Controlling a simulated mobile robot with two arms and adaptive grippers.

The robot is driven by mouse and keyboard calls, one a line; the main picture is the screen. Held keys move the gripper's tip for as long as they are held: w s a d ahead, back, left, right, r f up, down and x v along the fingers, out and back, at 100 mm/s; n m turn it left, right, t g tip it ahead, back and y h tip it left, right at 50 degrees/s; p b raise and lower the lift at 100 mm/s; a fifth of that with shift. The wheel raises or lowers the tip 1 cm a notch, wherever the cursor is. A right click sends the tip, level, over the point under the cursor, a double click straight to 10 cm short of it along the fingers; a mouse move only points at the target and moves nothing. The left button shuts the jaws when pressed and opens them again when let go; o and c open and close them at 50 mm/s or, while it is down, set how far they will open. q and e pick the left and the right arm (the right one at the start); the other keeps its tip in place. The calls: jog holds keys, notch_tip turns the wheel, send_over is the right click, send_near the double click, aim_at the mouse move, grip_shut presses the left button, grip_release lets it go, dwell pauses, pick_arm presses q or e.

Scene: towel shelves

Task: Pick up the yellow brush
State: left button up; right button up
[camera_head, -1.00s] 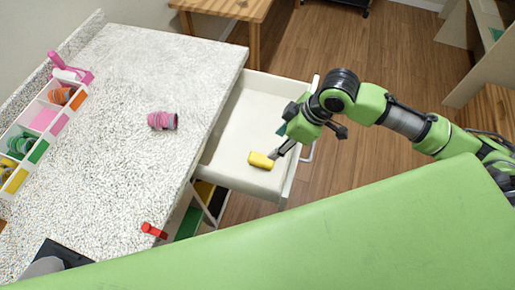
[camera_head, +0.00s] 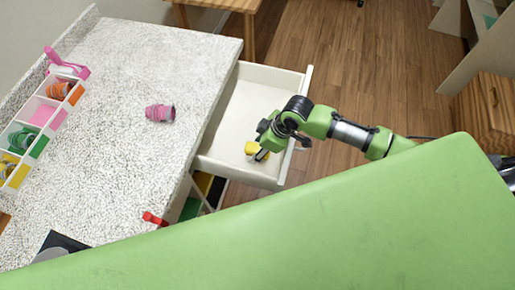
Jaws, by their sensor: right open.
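The yellow brush (camera_head: 251,148) lies in the open white drawer (camera_head: 242,112), near the drawer's front right part. Only part of it shows, as my right gripper (camera_head: 262,150) is over it and hides the rest. My right gripper is open, with its fingers at the brush; I cannot tell whether they touch it. My left gripper is not in view.
The speckled counter (camera_head: 120,190) is left of the drawer. It holds a pink ribbed cup-like item (camera_head: 160,113), a red item (camera_head: 154,219) at its edge and a white divided organizer (camera_head: 18,184). A wooden table (camera_head: 222,3) stands behind. Most of the drawer floor is clear.

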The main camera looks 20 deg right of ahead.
aim_at(258, 148)
grip_shut()
notch_tip(258, 148, up, 10)
jog(key=shift+b, duration=0.5)
